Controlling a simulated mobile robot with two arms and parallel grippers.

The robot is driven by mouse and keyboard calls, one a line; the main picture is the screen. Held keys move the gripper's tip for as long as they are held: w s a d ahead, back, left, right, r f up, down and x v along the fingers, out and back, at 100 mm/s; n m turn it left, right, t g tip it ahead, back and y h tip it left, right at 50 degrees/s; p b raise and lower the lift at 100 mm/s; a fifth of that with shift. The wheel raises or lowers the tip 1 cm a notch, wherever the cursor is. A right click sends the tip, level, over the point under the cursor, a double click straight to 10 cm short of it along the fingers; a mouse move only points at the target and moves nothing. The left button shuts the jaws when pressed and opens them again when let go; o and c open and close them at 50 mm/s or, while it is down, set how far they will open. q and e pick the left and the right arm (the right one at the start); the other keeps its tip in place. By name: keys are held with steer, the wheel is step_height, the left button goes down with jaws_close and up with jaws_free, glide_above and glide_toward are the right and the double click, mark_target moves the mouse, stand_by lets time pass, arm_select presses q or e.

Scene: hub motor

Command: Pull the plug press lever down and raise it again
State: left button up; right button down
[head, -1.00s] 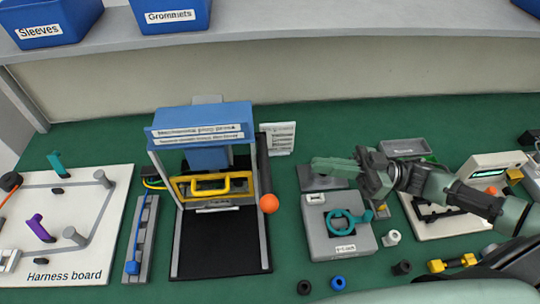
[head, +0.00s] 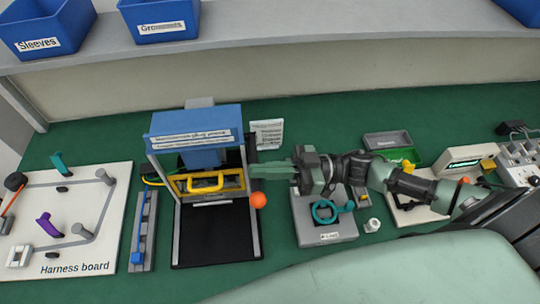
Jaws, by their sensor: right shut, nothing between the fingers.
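The plug press (head: 197,125) stands in the middle of the bench, with a blue head, grey posts and a black base. A yellow handled part (head: 208,184) sits under its head. The press lever is a dark bar on the right side, ending in an orange ball knob (head: 259,200), which is low near the base. My right gripper (head: 254,171) is shut and empty. Its green fingers point left, with their tips at the lever bar just above the knob; I cannot tell whether they touch it. My left gripper is not in view.
A grey fixture with a teal ring (head: 325,212) sits below my right arm. The harness board (head: 65,215) and a blue-grey rail (head: 143,232) lie left of the press. A label card (head: 267,134) stands behind the lever. Blue bins (head: 160,18) are on the shelf.

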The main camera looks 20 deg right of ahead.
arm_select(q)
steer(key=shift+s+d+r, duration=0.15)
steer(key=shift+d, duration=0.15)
arm_select(e)
steer(key=shift+s+d+f, duration=0.1)
steer(key=shift+d+f, duration=0.1)
steer(key=shift+f, duration=0.45)
arm_select(q)
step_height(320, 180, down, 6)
steer(key=b, duration=0.5)
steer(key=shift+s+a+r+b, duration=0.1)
steer(key=shift+b, duration=0.3)
arm_select(e)
steer(key=f+n, duration=0.1)
steer(key=f, duration=0.1)
steer(key=f+n, duration=0.2)
steer(key=f, duration=0.1)
steer(key=shift+s+f+g, duration=0.2)
steer(key=shift+f+g, duration=0.05)
steer(key=shift+g, duration=0.15)
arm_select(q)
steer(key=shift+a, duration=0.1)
